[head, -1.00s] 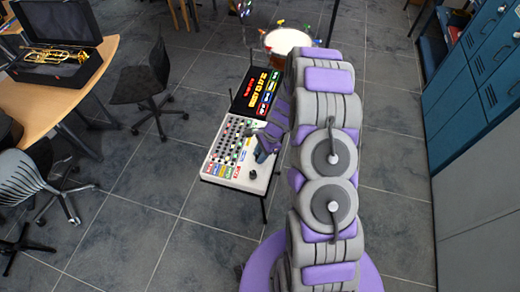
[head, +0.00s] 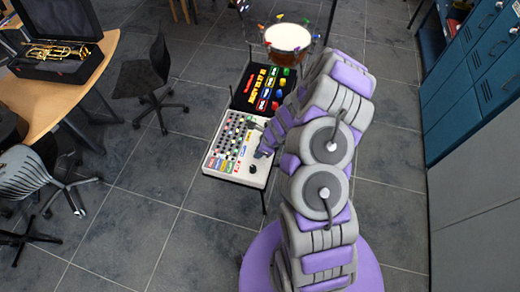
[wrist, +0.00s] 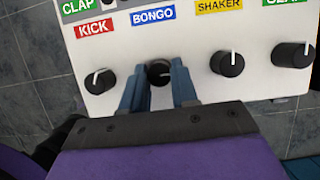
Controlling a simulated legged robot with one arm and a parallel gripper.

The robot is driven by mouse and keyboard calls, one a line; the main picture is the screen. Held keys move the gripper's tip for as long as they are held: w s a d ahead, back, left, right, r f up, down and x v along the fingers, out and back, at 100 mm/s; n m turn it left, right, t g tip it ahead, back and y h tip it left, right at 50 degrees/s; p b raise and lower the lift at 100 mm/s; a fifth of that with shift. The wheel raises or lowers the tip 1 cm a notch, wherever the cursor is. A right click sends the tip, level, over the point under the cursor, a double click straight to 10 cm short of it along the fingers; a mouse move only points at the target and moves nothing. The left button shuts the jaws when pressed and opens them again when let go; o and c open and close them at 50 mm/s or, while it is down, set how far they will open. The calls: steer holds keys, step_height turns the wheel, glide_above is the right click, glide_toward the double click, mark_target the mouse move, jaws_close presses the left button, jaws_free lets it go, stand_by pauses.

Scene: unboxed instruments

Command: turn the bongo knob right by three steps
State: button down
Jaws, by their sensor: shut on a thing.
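The white mixer board (head: 256,180) stands on a stand in front of my arm. In the wrist view its front face (wrist: 200,65) carries a row of black knobs under coloured labels. The bongo knob (wrist: 159,70) sits below the blue BONGO label (wrist: 153,16). My gripper (wrist: 158,82) has one blue-grey finger on each side of this knob and is shut on it. In the head view my gripper (head: 262,153) is at the board's right side, and the knob cannot be made out.
The kick knob (wrist: 99,81) is close on the left and the shaker knob (wrist: 227,64) on the right. A dark panel with coloured pads (head: 262,88) and a drum (head: 288,38) stand behind the board. A chair (head: 142,78) is to the left.

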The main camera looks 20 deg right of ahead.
steer(key=shift+w+d+r, duration=0.1)
stand_by(0.4)
steer(key=c, duration=0.9)
jaws_free()
steer(key=p+v, duration=0.2)
steer(key=v, duration=1.5)
steer(key=shift+r, duration=0.1)
